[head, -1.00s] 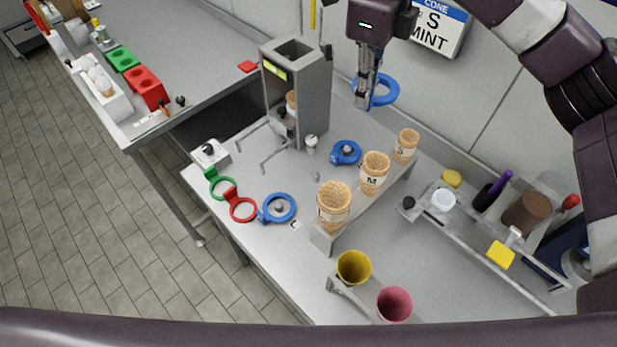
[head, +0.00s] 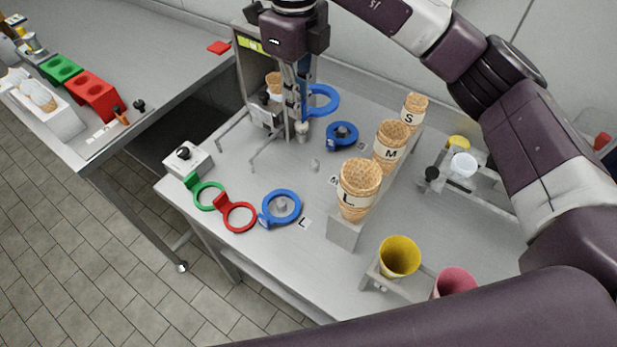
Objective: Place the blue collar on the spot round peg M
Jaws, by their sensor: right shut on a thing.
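My right gripper (head: 300,103) points down at the upper middle of the head view. It is shut on a blue collar (head: 332,101), whose ring sticks out to the right of the fingers, above the table. The bare grey round peg M (head: 315,165) stands on the table below and slightly right of the gripper, with a partly hidden label beside it. A second blue collar (head: 342,147) lies around the peg by the S label. A third, larger blue collar (head: 296,203) lies around the peg by the L label (head: 304,222). My left gripper is not in view.
Waffle cones marked S (head: 409,118), M (head: 390,153) and L (head: 351,198) stand in a rack right of the pegs. A grey dispenser (head: 252,70) stands behind my gripper. Green (head: 198,203) and red (head: 226,225) rings lie front left.

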